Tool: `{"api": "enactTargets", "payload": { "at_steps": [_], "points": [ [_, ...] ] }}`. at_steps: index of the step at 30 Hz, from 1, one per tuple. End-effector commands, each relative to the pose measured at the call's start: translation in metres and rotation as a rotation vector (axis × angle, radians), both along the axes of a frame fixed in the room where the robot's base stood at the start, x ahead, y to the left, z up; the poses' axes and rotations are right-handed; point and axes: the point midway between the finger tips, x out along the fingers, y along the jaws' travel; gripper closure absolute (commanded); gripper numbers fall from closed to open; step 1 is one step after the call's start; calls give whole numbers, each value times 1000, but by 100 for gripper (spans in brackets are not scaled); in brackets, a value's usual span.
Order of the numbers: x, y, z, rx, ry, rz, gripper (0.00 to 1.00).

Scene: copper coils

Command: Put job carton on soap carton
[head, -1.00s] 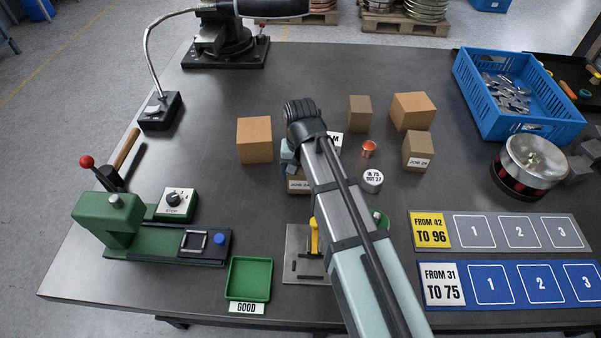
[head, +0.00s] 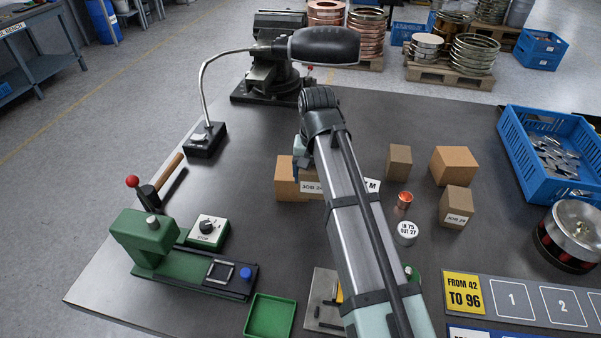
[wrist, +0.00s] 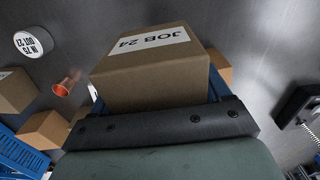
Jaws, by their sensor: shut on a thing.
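My gripper (wrist: 155,100) is shut on the brown job carton, labelled JOB 24 (wrist: 150,75). In the head view the job carton (head: 311,187) shows beside my arm, overlapping the right part of an orange-brown carton (head: 284,172). I cannot tell the gap between the two. In the wrist view an orange-brown carton (wrist: 219,66) shows partly behind the job carton. No carton shows a readable soap label, so I cannot tell which is the soap carton. A white label ending in M (head: 372,185) is partly hidden behind my arm.
To the right stand a brown carton (head: 398,160), an orange-brown carton (head: 453,165) and another job-labelled carton (head: 456,205). A lamp (head: 318,46) overhangs the back.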

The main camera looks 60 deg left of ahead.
Motion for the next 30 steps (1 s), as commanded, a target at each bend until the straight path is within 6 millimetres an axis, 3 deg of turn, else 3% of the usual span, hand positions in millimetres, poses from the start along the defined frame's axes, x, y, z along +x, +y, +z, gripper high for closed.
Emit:
{"api": "enactTargets", "payload": {
  "at_steps": [1, 3, 8, 12, 20, 30],
  "points": [
    [2, 30, 13, 2, -1, 13, 61],
    [1, 56, 27, 1, -1, 25, 61],
    [7, 103, 51, 1, -1, 17, 61],
    [16, 125, 61, 0, 0, -15, 61],
    [16, 126, 58, 0, 0, -87, 61],
    [16, 125, 11, -2, 1, -93, 61]
  ]
}}
